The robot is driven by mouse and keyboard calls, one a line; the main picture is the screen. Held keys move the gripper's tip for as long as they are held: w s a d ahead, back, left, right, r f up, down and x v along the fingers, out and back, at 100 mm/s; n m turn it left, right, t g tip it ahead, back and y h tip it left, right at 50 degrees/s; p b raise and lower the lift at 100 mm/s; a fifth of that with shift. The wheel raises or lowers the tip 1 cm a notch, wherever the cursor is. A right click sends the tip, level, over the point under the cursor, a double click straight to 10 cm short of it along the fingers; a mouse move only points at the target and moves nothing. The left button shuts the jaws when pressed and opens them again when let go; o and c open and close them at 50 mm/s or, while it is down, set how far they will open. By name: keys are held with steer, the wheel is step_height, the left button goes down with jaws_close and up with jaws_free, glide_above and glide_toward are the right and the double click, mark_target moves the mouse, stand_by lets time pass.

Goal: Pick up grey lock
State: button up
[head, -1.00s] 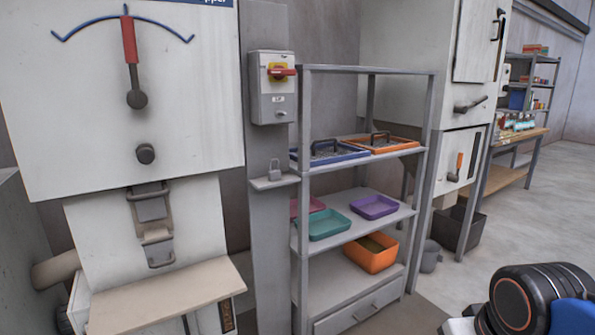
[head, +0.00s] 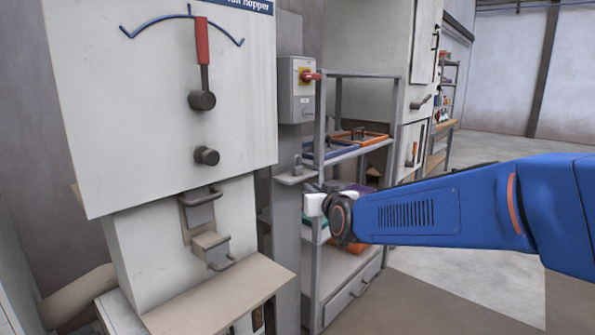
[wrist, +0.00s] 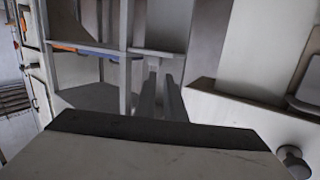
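The grey lock (head: 298,166) stands on a small grey ledge (head: 296,178) below the switch box in the head view. In the wrist view, which looks upside down, it shows small and pale at the ledge (wrist: 153,66). My gripper (wrist: 163,80) shows there as two grey fingers with a gap between them, pointing towards the ledge. They look apart and empty, and the lock appears beyond their tips. In the head view, the white end of my arm is below and right of the ledge; the fingers are hard to make out.
The white hopper (head: 150,90) with its red-handled lever (head: 203,55) stands left of the ledge. The red-handled switch box (head: 298,90) is above it. A grey rack (head: 345,275) with coloured trays stands behind my arm. Open floor (head: 470,275) lies to the right.

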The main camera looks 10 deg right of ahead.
mark_target(295, 167)
steer(key=shift+t+h, duration=0.3)
steer(key=shift+t, duration=0.4)
steer(key=w, duration=0.6)
steer(key=w+a+r, duration=0.1)
steer(key=w, duration=0.6)
steer(key=w+r, duration=0.1)
steer(key=w, duration=0.6)
steer(key=shift+a, duration=0.15)
jaws_close()
steer(key=shift+s+r, duration=0.15)
steer(key=shift+r, duration=0.2)
step_height(295, 167, up, 6)
steer(key=shift+r, duration=0.25)
steer(key=s+d, duration=1.1)
steer(key=s, duration=0.5)
steer(key=shift+d+f, duration=0.15)
steer(key=shift+d, duration=0.25)
steer(key=shift+w, duration=0.1)
